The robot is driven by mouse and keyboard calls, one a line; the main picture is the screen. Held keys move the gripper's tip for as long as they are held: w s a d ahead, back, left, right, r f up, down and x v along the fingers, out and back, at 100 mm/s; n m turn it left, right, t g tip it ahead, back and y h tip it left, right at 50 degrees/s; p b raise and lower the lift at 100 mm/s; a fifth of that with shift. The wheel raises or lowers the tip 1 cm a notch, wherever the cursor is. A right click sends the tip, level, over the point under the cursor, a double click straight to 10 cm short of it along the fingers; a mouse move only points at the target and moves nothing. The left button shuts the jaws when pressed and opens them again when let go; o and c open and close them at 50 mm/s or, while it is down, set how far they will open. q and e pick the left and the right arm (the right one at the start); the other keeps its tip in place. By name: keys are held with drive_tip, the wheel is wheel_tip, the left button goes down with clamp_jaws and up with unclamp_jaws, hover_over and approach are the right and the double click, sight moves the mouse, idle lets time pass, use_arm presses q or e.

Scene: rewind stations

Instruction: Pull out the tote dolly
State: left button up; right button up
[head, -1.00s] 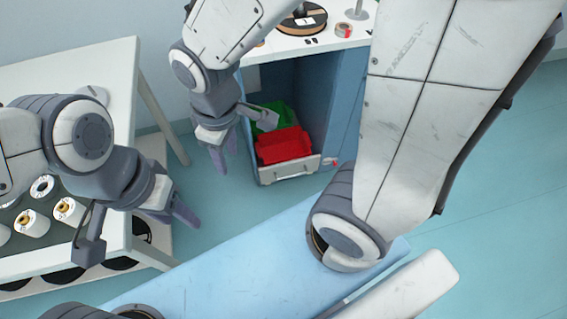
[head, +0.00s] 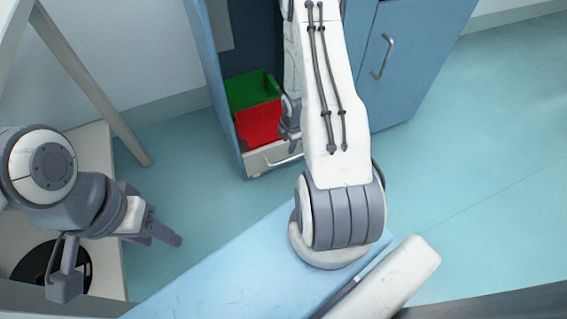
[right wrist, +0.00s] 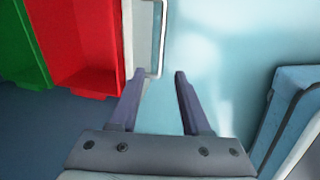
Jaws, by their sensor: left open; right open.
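The tote dolly (head: 252,162) has a white front with a bar handle and sits inside the blue cabinet's open bay. It carries a red tote (head: 257,126) and, behind it, a green tote (head: 250,92). My right gripper (head: 291,146) is at the dolly's front right, partly hidden by its own arm. In the right wrist view it (right wrist: 159,74) is open and empty. The handle (right wrist: 160,45) lies just ahead of the fingertips there, in line with the gap between them. My left gripper (head: 170,236) is open and empty, over the floor at the left.
The blue cabinet (head: 420,60) surrounds the dolly, with a closed handled door at its right. A white table (head: 85,75) stands at the left. Clear floor (head: 190,190) lies before the dolly and to the right (head: 480,170).

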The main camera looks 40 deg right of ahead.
sight(288, 159)
drive_tip(key=f+b, duration=0.1)
drive_tip(key=f, duration=0.3)
drive_tip(key=w+d+f+b, duration=0.1)
drive_tip(key=f+b, duration=0.1)
drive_tip(key=f, duration=0.2)
drive_tip(key=f+b, duration=0.2)
drive_tip(key=f, duration=0.2)
drive_tip(key=shift+w+d+f, duration=0.15)
drive_tip(key=shift+w+d, duration=0.05)
drive_tip(key=shift+w, duration=0.15)
drive_tip(key=shift+c, duration=0.4)
clamp_jaws()
idle(0.5)
